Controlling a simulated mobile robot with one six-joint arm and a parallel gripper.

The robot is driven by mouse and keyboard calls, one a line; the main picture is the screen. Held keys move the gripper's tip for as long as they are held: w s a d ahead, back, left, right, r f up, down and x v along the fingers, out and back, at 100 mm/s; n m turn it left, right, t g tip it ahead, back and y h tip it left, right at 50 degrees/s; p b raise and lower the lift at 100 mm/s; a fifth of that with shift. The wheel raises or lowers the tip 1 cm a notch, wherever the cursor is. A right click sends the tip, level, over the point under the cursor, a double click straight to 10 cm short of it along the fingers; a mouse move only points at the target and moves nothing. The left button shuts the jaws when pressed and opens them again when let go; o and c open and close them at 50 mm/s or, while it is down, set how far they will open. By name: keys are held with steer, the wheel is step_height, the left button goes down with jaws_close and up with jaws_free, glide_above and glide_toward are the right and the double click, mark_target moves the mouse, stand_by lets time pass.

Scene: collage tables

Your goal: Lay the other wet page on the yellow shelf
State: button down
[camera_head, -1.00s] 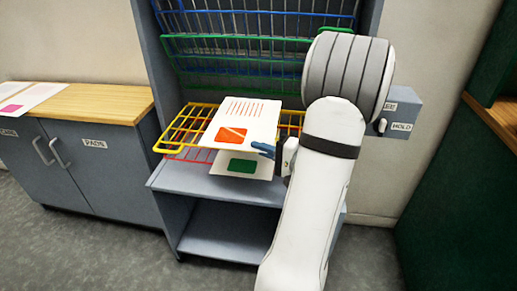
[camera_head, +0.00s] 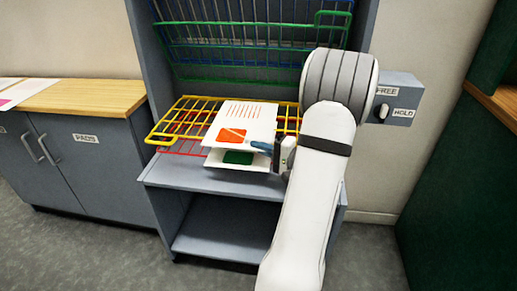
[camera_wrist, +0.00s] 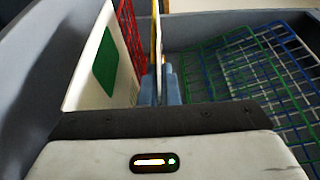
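The wet page with the orange block (camera_head: 251,112) is held nearly level at the yellow wire shelf (camera_head: 163,130); whether it touches the wires is unclear. My gripper (camera_head: 265,147) has its blue fingers shut on the page's near right edge. In the wrist view the fingers (camera_wrist: 160,92) pinch the page, seen edge-on. The other page, with a green block (camera_head: 237,158), lies below, on the red wire shelf (camera_head: 182,152). It also shows at left in the wrist view (camera_wrist: 103,60). The orange page hides part of the yellow shelf.
Green and blue wire shelves (camera_head: 240,65) are tilted up at the rack's back. A grey box (camera_head: 398,100) marked FREE and HOLD, with a knob, sits on the rack's right side. A wood-topped cabinet (camera_head: 85,97) stands left, with printed paper (camera_head: 20,93) on it.

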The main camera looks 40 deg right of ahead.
steer(key=c, duration=0.8)
jaws_free()
steer(key=shift+o, duration=0.2)
steer(key=shift+f+b, duration=0.2)
steer(key=shift+b, duration=0.2)
steer(key=shift+a, duration=0.1)
steer(key=s+a+b, duration=0.2)
steer(key=s+a, duration=0.3)
steer(key=a, duration=0.1)
steer(key=shift+s+a, duration=0.4)
